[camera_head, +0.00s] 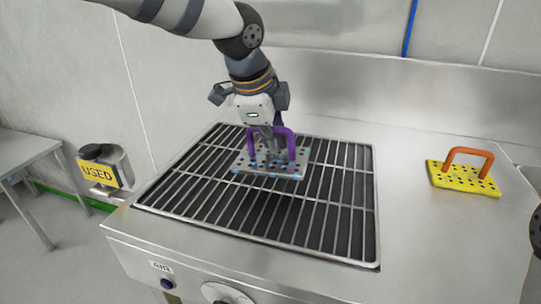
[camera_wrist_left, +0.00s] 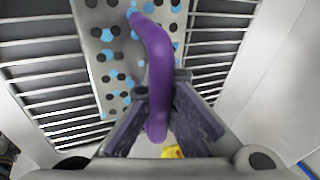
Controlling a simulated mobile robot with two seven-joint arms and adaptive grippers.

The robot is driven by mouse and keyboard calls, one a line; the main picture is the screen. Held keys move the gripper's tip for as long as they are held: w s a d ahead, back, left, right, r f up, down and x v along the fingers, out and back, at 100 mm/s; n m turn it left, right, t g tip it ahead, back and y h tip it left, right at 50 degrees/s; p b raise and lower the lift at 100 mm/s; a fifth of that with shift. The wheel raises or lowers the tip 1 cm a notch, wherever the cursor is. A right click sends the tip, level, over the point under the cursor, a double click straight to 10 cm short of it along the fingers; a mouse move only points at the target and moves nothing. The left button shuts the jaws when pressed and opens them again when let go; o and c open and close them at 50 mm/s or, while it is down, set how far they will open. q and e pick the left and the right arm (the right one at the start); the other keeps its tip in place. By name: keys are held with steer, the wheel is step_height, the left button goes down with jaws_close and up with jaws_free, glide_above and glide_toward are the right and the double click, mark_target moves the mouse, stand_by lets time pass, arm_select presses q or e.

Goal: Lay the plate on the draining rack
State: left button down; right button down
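The plate (camera_head: 270,163) is a grey perforated slab with light blue marks and a purple arched handle. It is over the middle of the draining rack (camera_head: 330,235), a wire grate set in the steel counter, and looks roughly level. I cannot tell whether it touches the bars. My left gripper (camera_head: 267,146) points down at the handle, its fingers closed on the purple arch. The wrist view shows the fingers (camera_wrist_left: 165,115) on both sides of the handle (camera_wrist_left: 158,70), with the plate (camera_wrist_left: 112,50) beyond. My right gripper is not in view.
A yellow perforated plate (camera_head: 462,178) with an orange handle lies on the counter to the right of the rack. A container with a yellow "USED" sign (camera_head: 99,175) stands at the left. The counter between rack and yellow plate is clear. A wall rises behind.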

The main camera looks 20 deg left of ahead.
mark_target(269, 154)
arm_select(q)
steer(key=f, duration=0.2)
steer(key=a+f, duration=0.1)
steer(key=f, duration=0.1)
steer(key=shift+w, duration=0.25)
steer(key=shift+d, duration=0.1)
steer(key=c, duration=2.4)
jaws_free()
steer(key=c, duration=1.8)
jaws_free()
steer(key=v, duration=1.2)
